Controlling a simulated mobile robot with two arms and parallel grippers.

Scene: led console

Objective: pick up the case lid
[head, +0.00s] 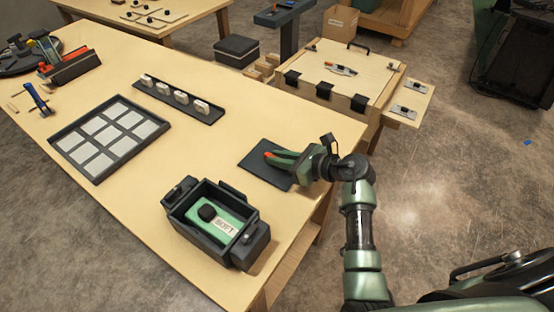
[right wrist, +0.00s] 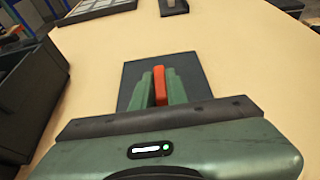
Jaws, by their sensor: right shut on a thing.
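The case lid (head: 256,168) is a dark square plate with an orange-red grip piece, at the right edge of the workbench; it also shows in the right wrist view (right wrist: 200,80). My right gripper (head: 275,157) reaches over it from the right, its green fingers shut on the orange-red piece (right wrist: 160,84). The plate lies flat at or very near the bench top; I cannot tell whether it touches. The open dark case (head: 183,208) stands nearer on the bench and holds a green device (head: 221,216) with a black knob. My left gripper is not in view.
A dark tray (head: 68,153) of pale squares and a dark strip (head: 205,113) with several white blocks lie farther back on the workbench. Red and blue tools stand at far left. A wooden crate (head: 370,80) with black latches stands beyond the bench. Bench surface around the plate is clear.

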